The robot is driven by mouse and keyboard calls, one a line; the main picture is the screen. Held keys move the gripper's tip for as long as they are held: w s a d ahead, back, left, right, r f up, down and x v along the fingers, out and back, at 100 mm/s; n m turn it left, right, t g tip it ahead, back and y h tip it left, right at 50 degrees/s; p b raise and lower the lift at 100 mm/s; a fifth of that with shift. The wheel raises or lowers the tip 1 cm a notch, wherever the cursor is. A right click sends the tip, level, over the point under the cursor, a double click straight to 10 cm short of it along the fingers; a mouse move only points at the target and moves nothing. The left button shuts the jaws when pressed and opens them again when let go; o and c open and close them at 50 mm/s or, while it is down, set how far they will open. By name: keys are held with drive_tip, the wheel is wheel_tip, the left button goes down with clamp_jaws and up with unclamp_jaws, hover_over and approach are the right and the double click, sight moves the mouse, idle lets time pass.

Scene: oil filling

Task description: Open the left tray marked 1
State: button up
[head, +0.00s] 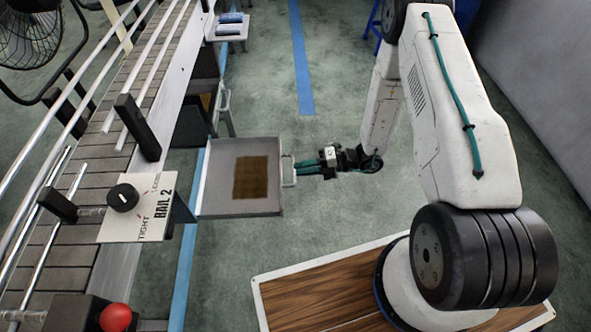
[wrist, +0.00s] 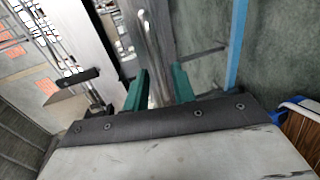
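A grey tray (head: 217,189) stands pulled out beside the conveyor in the head view, with a flat brown patch inside. Its front carries a pale metal handle (head: 290,171). No number 1 is readable on it. My gripper (head: 300,166) is at the handle, coming from the right. In the wrist view, the shiny handle bar (wrist: 152,50) runs between the two teal fingers of my gripper (wrist: 160,85). The bar's lower end is hidden behind the gripper body.
The conveyor (head: 95,150) runs along the left, with a RAIL 2 knob plate (head: 135,214) beside the tray and a red button (head: 116,317) in front. A smaller tray (head: 229,31) with blue items stands farther back. Floor beyond my gripper is clear.

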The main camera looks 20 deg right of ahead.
drive_tip(key=shift+v, duration=2.2)
drive_tip(key=s+d+r+m+h, duration=0.1)
drive_tip(key=s+r+m+h, duration=0.4)
drive_tip(key=s+r+m, duration=0.3)
drive_tip(key=s+d+r+m+g+h, duration=0.1)
drive_tip(key=s+r+m+h, duration=0.4)
drive_tip(key=r+m, duration=0.9)
drive_tip(key=s+d+r+m+g+h, duration=0.1)
drive_tip(key=s+r+m+h, duration=0.4)
drive_tip(key=s+r+m, duration=0.6)
wheel_tip(320, 180, up, 11)
drive_tip(key=shift+s+d+r, duration=0.1)
drive_tip(key=shift+s+d, duration=0.15)
drive_tip(key=shift+s, duration=0.15)
